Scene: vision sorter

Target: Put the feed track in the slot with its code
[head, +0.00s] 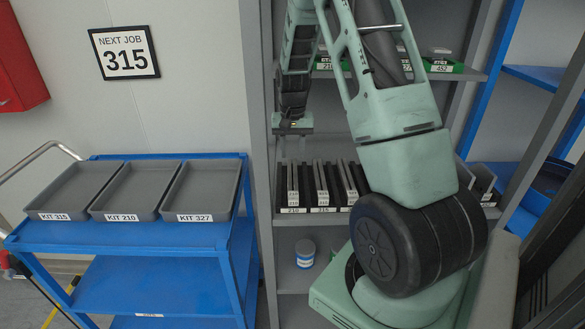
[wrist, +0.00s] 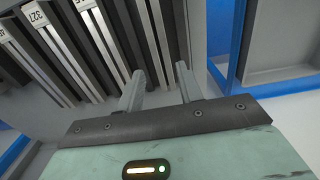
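Several feed tracks (head: 320,183) stand upright side by side in dark slots of a rack on the middle shelf. Labels on the shelf edge below read 210 (head: 293,210) and 315 (head: 323,209); my arm hides labels further right. In the wrist view pale feed tracks (wrist: 107,45) lie between dark dividers, and one label (wrist: 36,15) reads 327 upside down. My gripper (head: 293,128) hangs above the left part of the rack, apart from the tracks. In the wrist view its two fingers (wrist: 160,70) are spread with nothing between them. I cannot tell which slot is empty.
A wall sign (head: 124,53) reads NEXT JOB 315. A small white and blue tub (head: 305,254) stands on the lower shelf. Shelf uprights flank the rack.

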